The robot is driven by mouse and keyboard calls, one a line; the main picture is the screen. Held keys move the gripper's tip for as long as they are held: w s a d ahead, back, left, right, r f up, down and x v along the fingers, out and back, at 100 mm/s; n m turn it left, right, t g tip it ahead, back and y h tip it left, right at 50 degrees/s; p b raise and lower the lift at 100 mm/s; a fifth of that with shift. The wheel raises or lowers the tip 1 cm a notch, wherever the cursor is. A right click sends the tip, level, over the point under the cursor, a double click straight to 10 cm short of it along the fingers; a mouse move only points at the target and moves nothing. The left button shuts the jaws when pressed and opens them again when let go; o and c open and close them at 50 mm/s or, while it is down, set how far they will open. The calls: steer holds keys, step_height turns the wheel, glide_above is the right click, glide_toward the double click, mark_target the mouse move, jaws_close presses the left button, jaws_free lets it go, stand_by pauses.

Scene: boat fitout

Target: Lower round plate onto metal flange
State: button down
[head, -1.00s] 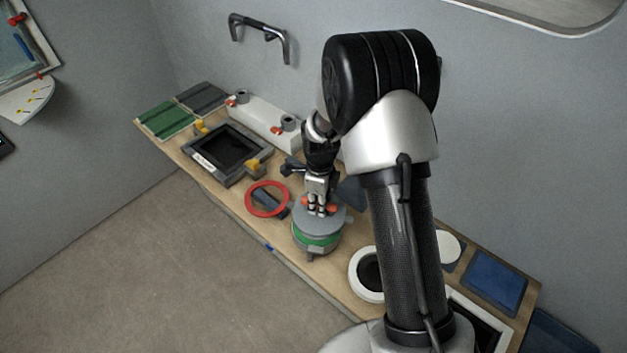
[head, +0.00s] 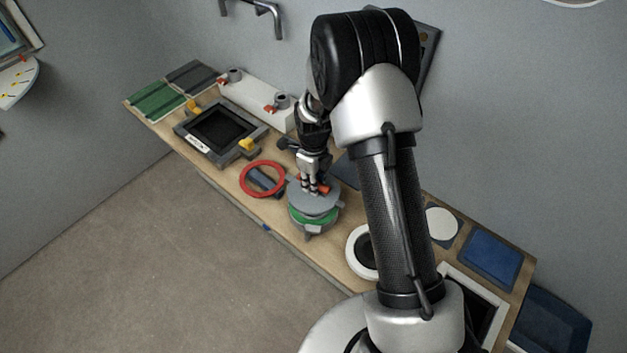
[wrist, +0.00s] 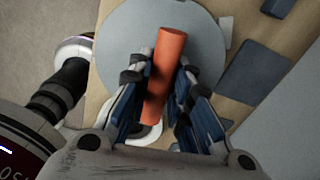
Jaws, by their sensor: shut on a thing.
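The round plate (head: 312,203) is a grey disc with an orange-red bar handle, also seen in the wrist view as a pale disc (wrist: 125,45). My gripper (head: 316,188) is shut on the orange handle (wrist: 167,70), with one finger on each side of it. The metal flange (head: 309,229) is a grey round body below the plate, with a green ring (head: 325,219) between them at its top. The plate sits over the flange and looks slightly tilted; whether they touch cannot be told. In the wrist view the plate hides the flange.
A red ring (head: 243,181) lies left of the flange. A black-framed hatch (head: 180,130) and a white block with fittings (head: 250,104) stand further back. A white ring (head: 352,262) is close on the right, with a blue tray (head: 490,262) beyond.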

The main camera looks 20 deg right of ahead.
steer(key=shift+f+b, duration=2.15)
steer(key=shift+f, duration=1)
